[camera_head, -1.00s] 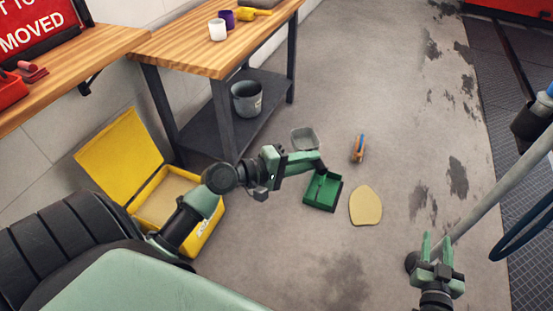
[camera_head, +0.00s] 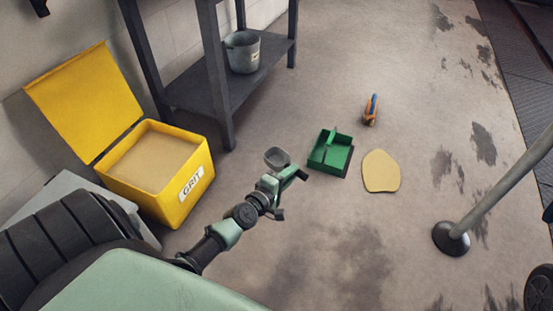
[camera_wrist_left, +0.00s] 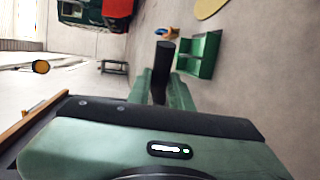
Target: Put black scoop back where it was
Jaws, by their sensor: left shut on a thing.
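The black scoop (camera_head: 277,157) shows its dark grey pan just above my left gripper (camera_head: 297,174) in the head view. The gripper is shut on it. In the left wrist view the scoop's black handle (camera_wrist_left: 164,60) stands up between the two green fingers of my left gripper (camera_wrist_left: 161,88). The scoop is off the floor, left of the green tray (camera_head: 331,152) and right of the yellow grit bin (camera_head: 183,195). The bin is open and full of sand-coloured grit (camera_head: 153,156). My right gripper is out of the head view.
A flat sand-coloured patch (camera_head: 381,172) lies right of the tray. A small orange and blue object (camera_head: 371,110) stands behind. A dark shelf (camera_head: 195,92) holds a grey bucket (camera_head: 242,52). A pole with a round base (camera_head: 451,239) is at right. The floor between is mostly clear.

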